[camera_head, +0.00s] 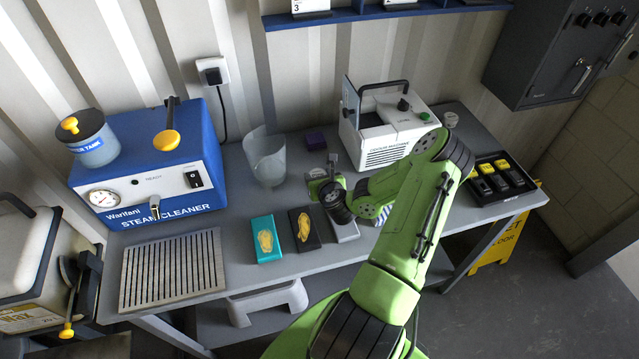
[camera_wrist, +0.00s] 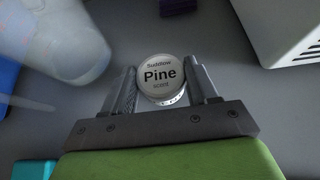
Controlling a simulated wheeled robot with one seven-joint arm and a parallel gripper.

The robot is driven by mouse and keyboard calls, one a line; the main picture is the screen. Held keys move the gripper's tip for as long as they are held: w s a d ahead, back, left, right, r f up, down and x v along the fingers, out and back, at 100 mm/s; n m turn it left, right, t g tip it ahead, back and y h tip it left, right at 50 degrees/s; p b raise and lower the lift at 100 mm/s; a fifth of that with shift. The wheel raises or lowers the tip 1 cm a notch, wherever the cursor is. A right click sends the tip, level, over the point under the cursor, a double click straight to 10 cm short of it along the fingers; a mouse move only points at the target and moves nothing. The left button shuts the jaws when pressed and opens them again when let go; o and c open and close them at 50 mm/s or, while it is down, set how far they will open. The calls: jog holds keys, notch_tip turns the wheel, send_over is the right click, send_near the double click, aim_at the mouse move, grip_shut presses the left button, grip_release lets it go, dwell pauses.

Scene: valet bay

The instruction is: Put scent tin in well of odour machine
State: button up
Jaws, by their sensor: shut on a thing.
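The scent tin (camera_wrist: 160,76) is a small round grey-white tin labelled "Pine" in the wrist view. It sits between the two fingers of my gripper (camera_wrist: 165,88), which is shut on it. In the head view my gripper (camera_head: 331,165) is over the bench, left of and in front of the odour machine (camera_head: 392,155); the tin cannot be made out there. The odour machine is a white box with a black handle, a green button and a raised clear lid (camera_head: 351,97). Its dark well (camera_head: 370,119) is open at the top left. A corner of the machine shows in the wrist view (camera_wrist: 288,25).
The blue steam cleaner (camera_head: 150,165) is further left. Sponge-topped teal (camera_head: 268,252) and black blocks (camera_head: 312,240) lie in front. Another small round tin (camera_head: 450,119) stands right of the machine.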

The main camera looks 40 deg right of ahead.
jog(key=shift+f, duration=0.55)
jog(key=shift+r, duration=0.2)
jog(key=o, duration=0.6)
jog(key=shift+f, duration=0.2)
jog(key=o, duration=0.5)
jog(key=shift+r, duration=0.1)
